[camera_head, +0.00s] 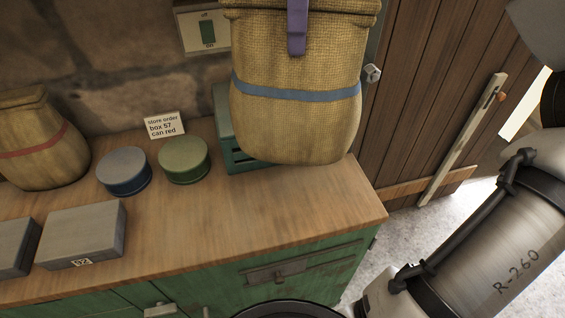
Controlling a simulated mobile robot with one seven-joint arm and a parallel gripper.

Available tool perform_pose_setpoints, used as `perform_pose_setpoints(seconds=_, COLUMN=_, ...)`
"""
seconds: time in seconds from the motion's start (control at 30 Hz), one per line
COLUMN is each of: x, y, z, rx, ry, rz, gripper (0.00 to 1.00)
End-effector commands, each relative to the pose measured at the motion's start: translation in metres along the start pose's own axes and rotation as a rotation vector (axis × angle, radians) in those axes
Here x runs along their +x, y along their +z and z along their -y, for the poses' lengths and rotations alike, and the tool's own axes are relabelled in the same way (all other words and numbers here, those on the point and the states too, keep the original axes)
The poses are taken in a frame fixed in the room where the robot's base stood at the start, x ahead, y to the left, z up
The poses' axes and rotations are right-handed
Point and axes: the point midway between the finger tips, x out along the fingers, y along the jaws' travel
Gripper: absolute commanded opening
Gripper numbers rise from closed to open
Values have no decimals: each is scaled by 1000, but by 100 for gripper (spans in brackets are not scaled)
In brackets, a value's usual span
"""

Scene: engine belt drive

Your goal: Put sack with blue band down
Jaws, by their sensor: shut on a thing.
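The sack with the blue band (300,125) is a tan woven sack, upright at the top centre, with its top edge cut off by the frame. It appears to hang above the wooden counter (310,205), in front of a green crate (240,158) that it partly hides. A purple finger of my gripper (297,38) lies against the front of the sack's upper part. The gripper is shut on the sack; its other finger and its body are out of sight.
A red-banded sack (40,155) stands at the left. A blue tin (124,172), a green tin (184,160), grey boxes (82,235) and a note card (164,125) occupy the counter. Its right front is clear. A wooden door (430,90) is at the right.

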Motion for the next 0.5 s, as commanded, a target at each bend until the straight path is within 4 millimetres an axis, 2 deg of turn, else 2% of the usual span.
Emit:
perform_pose_setpoints(seconds=0.27, x=-2, y=0, z=2, rx=-2, ry=4, rz=-3, gripper=11)
perform_pose_setpoints(seconds=0.5, x=20, y=0, z=2, rx=-2, ry=4, rz=-3, gripper=11)
